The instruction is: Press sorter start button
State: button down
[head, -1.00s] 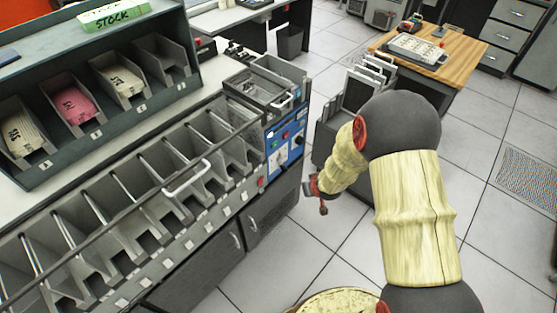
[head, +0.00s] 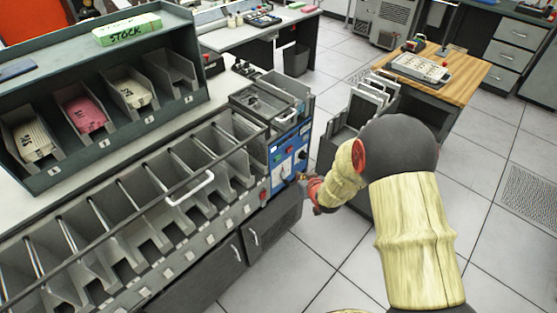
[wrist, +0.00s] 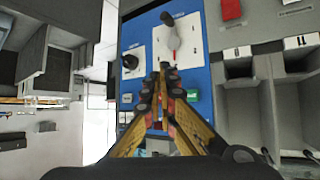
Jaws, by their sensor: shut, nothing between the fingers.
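The sorter (head: 130,215) is a long grey machine with a row of slanted pockets. Its blue control panel (head: 275,178) is on its right end and fills the middle of the wrist view (wrist: 203,68). I cannot read which is the start button. My gripper (wrist: 165,68) is shut and empty, its tips over the panel's middle. In the head view my gripper (head: 303,179) is beside the panel; contact is unclear.
A stock rack (head: 100,100) with card bins stands behind the pockets. A dark cart (head: 335,140) with upright frames is close right of the panel. A wooden-topped table (head: 460,75) is farther back. Open tiled floor lies in front of the sorter.

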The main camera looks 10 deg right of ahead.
aim_at(278, 158)
jog(key=w+a+b, duration=0.1)
jog(key=w+a, duration=0.3)
jog(key=w, duration=0.2)
jog(key=shift+a+b, duration=0.3)
jog(key=shift+b, duration=0.1)
jog(key=shift+w, duration=0.2)
dwell(1.0)
jog(key=shift+w+a, duration=0.25)
